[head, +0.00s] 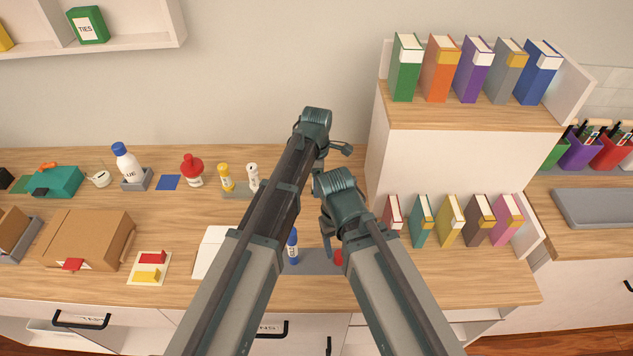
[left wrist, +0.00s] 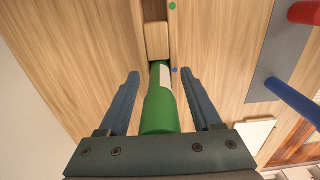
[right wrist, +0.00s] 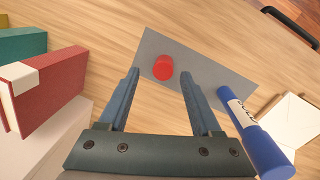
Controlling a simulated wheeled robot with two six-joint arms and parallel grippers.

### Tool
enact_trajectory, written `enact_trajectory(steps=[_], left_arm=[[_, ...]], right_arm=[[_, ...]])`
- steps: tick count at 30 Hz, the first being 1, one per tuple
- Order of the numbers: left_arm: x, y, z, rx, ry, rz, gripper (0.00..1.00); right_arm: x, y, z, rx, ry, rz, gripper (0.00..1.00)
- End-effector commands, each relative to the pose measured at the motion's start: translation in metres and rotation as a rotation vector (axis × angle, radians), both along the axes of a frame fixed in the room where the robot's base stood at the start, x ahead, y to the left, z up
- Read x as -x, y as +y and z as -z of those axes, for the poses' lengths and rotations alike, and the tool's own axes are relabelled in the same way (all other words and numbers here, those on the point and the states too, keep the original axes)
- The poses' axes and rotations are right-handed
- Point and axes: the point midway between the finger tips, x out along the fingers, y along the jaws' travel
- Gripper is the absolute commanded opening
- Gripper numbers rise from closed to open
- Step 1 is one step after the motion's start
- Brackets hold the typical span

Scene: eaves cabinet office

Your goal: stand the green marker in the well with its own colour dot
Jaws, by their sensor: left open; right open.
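The green marker (left wrist: 162,110) with a white label lies between the spread fingers of my left gripper (left wrist: 160,75), which is open and not closed on it. Its far end is at a wooden holder (left wrist: 157,40) with a dark recess. A green dot (left wrist: 173,6) is at the far end, and a blue dot (left wrist: 174,70) is beside the marker. I cannot tell whether the marker sits in a well. In the head view the arms hide the marker and holder. My right gripper (right wrist: 160,72) is open and empty above a red marker (right wrist: 163,67).
A grey mat (right wrist: 205,75) carries the red marker and an upright blue marker (head: 292,246). A red book (right wrist: 40,90) stands close to my right gripper. A white shelf unit (head: 410,155) with books is to the right. The counter's left holds boxes and bottles.

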Motion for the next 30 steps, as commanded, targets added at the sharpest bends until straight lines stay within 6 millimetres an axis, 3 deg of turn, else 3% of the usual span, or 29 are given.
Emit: enact_trajectory(steps=[11,30], left_arm=[[0.0,0.0,-0.018,0.0,0.0,0.0,0.66],[0.0,0.0,-0.106,0.0,0.0,0.0,0.66]], right_arm=[[0.0,0.0,-0.018,0.0,0.0,0.0,0.66],[0.0,0.0,-0.106,0.0,0.0,-0.002,0.66]])
